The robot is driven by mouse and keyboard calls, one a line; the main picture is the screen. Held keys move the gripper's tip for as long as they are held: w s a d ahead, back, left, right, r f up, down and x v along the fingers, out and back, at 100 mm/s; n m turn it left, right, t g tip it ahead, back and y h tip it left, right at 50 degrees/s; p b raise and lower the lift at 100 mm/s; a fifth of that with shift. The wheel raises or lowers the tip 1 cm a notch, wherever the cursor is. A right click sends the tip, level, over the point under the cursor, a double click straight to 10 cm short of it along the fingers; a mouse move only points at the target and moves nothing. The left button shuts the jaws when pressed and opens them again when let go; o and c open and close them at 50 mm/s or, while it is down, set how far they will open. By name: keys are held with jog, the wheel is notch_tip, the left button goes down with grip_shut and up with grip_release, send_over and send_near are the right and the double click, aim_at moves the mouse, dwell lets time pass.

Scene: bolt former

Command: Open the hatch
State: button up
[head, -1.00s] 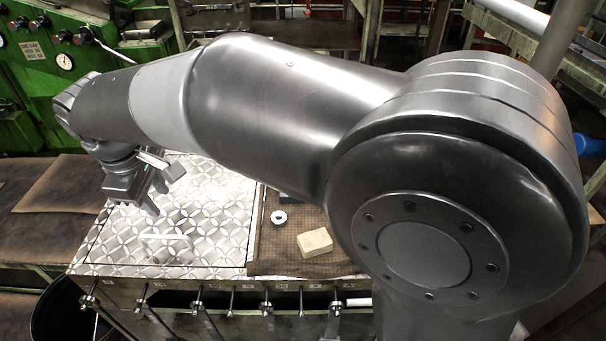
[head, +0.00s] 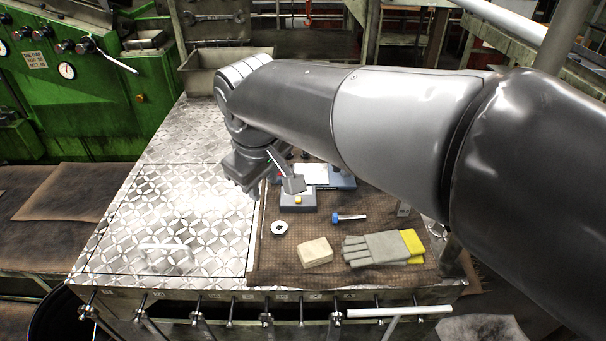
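The hatch (head: 130,225) is a shiny patterned metal plate at the left of the bench top in the head view. It lies flat in its frame, closed. A pale U-shaped handle (head: 168,247) stands near its front edge. My gripper (head: 270,188) hangs above the seam between the hatch's right side and the brown mat, behind and to the right of the handle. Its fingers look spread apart with nothing between them. My arm comes in from the right, across the back of the bench.
On the brown mat (head: 262,262) lie a tan block (head: 316,252), a metal ring (head: 279,227), a blue-headed bolt (head: 348,217), grey and yellow gloves (head: 378,249) and a blue-grey device (head: 297,201). A green machine (head: 110,110) stands at the back left. Several levers line the bench front.

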jog(key=s+d+m, duration=0.1)
jog(key=d+m, duration=0.1)
jog(key=d, duration=0.5)
jog(key=shift+s+m, duration=0.2)
jog(key=shift+m, duration=0.1)
